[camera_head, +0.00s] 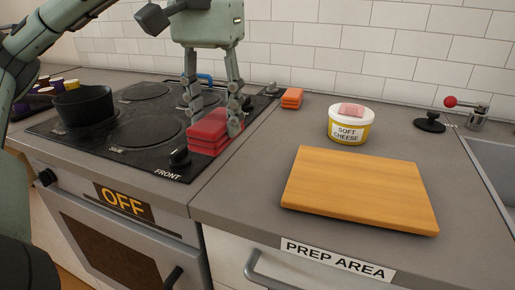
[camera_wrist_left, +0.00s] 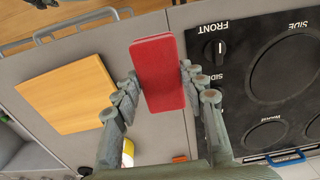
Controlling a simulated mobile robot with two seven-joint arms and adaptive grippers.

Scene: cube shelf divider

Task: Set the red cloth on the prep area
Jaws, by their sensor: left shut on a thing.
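The red cloth (camera_head: 207,132), folded into a thick block, is between the fingers of my left gripper (camera_head: 212,112), near the stove's front right corner. In the left wrist view the red cloth (camera_wrist_left: 158,72) is held between both fingers of the left gripper (camera_wrist_left: 157,88), across the line between stove and counter. I cannot tell how far it is above the surface. The prep area is the grey counter right of the stove, with a PREP AREA label (camera_head: 337,260) on its front and a wooden board (camera_head: 360,188) on it. My right gripper is not in view.
The black stove (camera_head: 110,135) carries a dark pot (camera_head: 83,105) and a knob (camera_head: 179,157). Behind the board stand a soft cheese tub (camera_head: 348,127) with a pink item (camera_head: 351,110) on its lid, and orange folded blocks (camera_head: 292,98). A sink (camera_head: 495,160) is at right. The board's top is bare.

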